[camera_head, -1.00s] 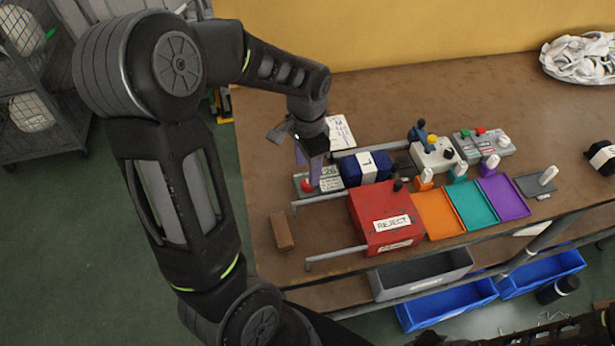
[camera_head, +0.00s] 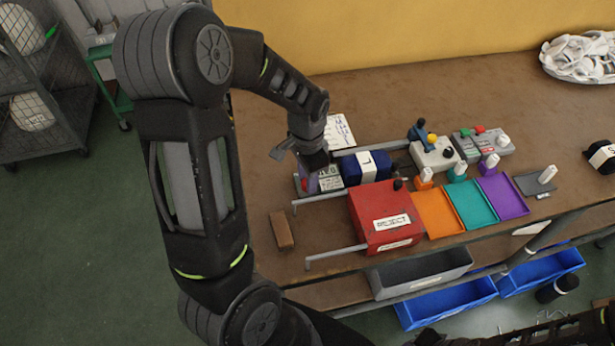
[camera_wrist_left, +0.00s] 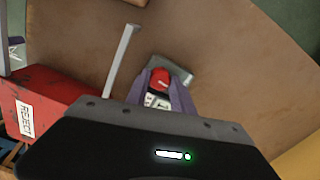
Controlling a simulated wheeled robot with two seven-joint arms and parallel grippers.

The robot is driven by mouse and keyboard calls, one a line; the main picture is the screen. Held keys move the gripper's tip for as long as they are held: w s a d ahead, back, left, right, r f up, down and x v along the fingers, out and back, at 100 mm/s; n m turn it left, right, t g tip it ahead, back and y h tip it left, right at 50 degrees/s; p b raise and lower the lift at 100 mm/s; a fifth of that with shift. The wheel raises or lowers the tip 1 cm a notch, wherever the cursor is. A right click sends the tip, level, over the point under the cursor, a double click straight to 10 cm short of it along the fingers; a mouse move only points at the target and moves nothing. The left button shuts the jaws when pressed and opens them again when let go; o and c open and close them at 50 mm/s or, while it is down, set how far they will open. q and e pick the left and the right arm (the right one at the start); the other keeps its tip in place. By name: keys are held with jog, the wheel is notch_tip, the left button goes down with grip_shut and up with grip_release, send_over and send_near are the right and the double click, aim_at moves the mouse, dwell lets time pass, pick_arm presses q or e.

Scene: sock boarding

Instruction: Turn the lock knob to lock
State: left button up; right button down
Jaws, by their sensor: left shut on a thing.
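The red lock knob (camera_wrist_left: 159,80) sits on a small grey panel (camera_wrist_left: 181,68) with white labels, at the left end of the bench equipment. In the head view the panel (camera_head: 331,184) shows beside my gripper, and the knob is mostly hidden. My left gripper (camera_head: 310,186) points down over the panel. In the left wrist view its purple fingers (camera_wrist_left: 161,84) stand on either side of the knob and are shut on it. I cannot tell which way the knob is turned. My right gripper is not in view.
The dark blue roll (camera_head: 350,170) with a white band lies right beside the panel. The red REJECT box (camera_head: 376,205) and metal rails (camera_head: 336,256) are nearer the front edge. A brown block (camera_head: 282,230) stands at left. Orange (camera_head: 436,212), teal and purple trays are at right.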

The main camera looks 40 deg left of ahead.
pick_arm(q)
grip_shut()
jog(key=shift+m, duration=0.4)
jog(key=m, duration=0.3)
jog(key=shift+b, duration=0.35)
jog(key=shift+m, duration=1.8)
jog(key=o, duration=0.6)
grip_release()
jog(key=shift+r, duration=0.1)
